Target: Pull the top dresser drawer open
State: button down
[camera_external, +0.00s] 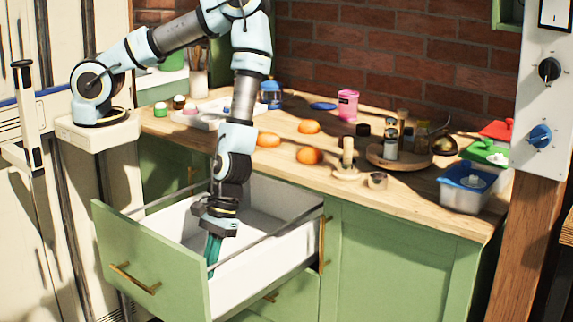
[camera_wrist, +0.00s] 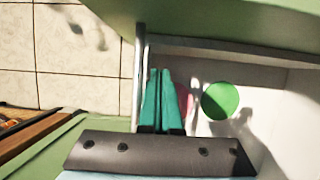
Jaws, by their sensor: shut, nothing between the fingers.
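The top drawer (camera_external: 150,262) of the green dresser is pulled far out in the external view, its white inside exposed. Its gold bar handle (camera_external: 135,280) is on the front panel, clear of my gripper. My gripper (camera_external: 212,262) points down into the drawer, near its side rail, with teal fingers together and empty. In the wrist view my gripper (camera_wrist: 159,72) shows over the open drawer (camera_wrist: 275,90). A green disc (camera_wrist: 220,100) and a partly hidden pink item (camera_wrist: 183,100) lie inside it.
The wooden worktop (camera_external: 235,165) above holds oranges (camera_external: 309,156), a pink cup (camera_external: 348,105), a round wooden tray (camera_external: 378,160) and a blue-lidded container (camera_external: 466,190). A lower drawer (camera_external: 290,300) and a cabinet door (camera_external: 395,265) are shut. Tiled floor (camera_wrist: 75,60) shows beside the drawer.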

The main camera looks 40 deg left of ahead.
jog(key=w+b+v, duration=0.1)
jog(key=v, duration=1)
jog(key=shift+w+f, duration=0.4)
jog(key=w+a+r+t, duration=0.2)
jog(key=w+a+r, duration=0.1)
jog(key=w+a, duration=0.4)
jog(key=w+a+r+t, duration=0.1)
jog(key=w+a+r, duration=0.3)
jog(key=w, duration=0.6)
jog(key=w+a+r+t, duration=0.1)
jog(key=w+a+r, duration=0.2)
jog(key=a, duration=0.8)
jog(key=w+a+r+m+t, duration=0.1)
jog(key=w+a+r+t, duration=0.1)
jog(key=a+r, duration=0.4)
jog(key=w+a, duration=0.1)
jog(key=a, duration=0.4)
jog(key=shift+r, duration=0.35)
